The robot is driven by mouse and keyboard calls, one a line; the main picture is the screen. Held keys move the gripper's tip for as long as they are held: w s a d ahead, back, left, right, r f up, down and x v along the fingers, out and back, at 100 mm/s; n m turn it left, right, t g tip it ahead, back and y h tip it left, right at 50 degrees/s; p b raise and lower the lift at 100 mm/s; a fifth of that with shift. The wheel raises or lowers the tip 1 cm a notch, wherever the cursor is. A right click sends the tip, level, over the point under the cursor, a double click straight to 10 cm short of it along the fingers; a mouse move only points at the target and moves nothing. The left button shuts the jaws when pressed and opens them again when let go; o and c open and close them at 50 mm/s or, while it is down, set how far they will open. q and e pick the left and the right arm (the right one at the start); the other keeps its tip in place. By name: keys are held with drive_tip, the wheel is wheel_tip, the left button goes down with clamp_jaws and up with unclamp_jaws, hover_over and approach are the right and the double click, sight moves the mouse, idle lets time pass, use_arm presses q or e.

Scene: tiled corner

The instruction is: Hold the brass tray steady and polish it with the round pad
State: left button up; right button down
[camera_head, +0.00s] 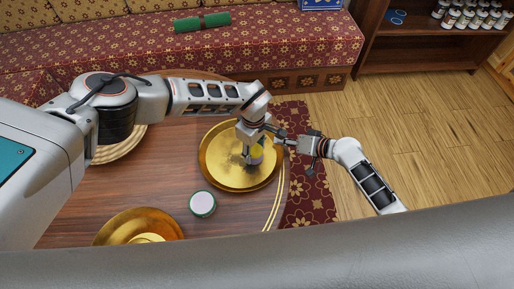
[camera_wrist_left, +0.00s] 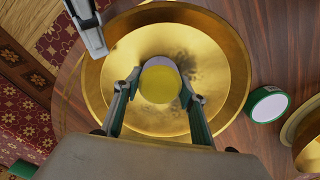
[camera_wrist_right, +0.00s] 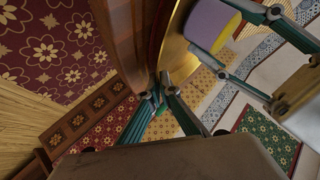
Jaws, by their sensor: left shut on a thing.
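The round brass tray (camera_head: 212,160) lies on the wooden table, with dark smudges on its surface in the left wrist view (camera_wrist_left: 206,60). My left gripper (camera_head: 253,148) is shut on the round pad (camera_wrist_left: 159,84), yellow on its top and pale purple on its side. The pad is over the tray's middle to right part; its underside is hidden, so contact is unclear. The pad also shows in the right wrist view (camera_wrist_right: 208,24). My right gripper (camera_wrist_right: 163,85) is at the tray's right rim, its fingertips close together and seemingly pinching the rim.
A round tin (camera_head: 202,204) with a green side and white top stands in front of the tray. A second brass dish (camera_head: 115,228) lies at the table's near left. A patterned bench (camera_head: 270,50) stands behind, and a shelf (camera_head: 420,50) with jars is at back right.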

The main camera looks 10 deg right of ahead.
use_arm(q)
drive_tip(key=shift+w+a, duration=0.2)
drive_tip(key=shift+a, duration=1.5)
drive_tip(key=shift+w+a, duration=0.15)
drive_tip(key=shift+a, duration=3.4)
drive_tip(key=shift+f, duration=0.15)
drive_tip(key=shift+d, duration=0.55)
drive_tip(key=shift+s+d, duration=0.2)
drive_tip(key=shift+d, duration=3.1)
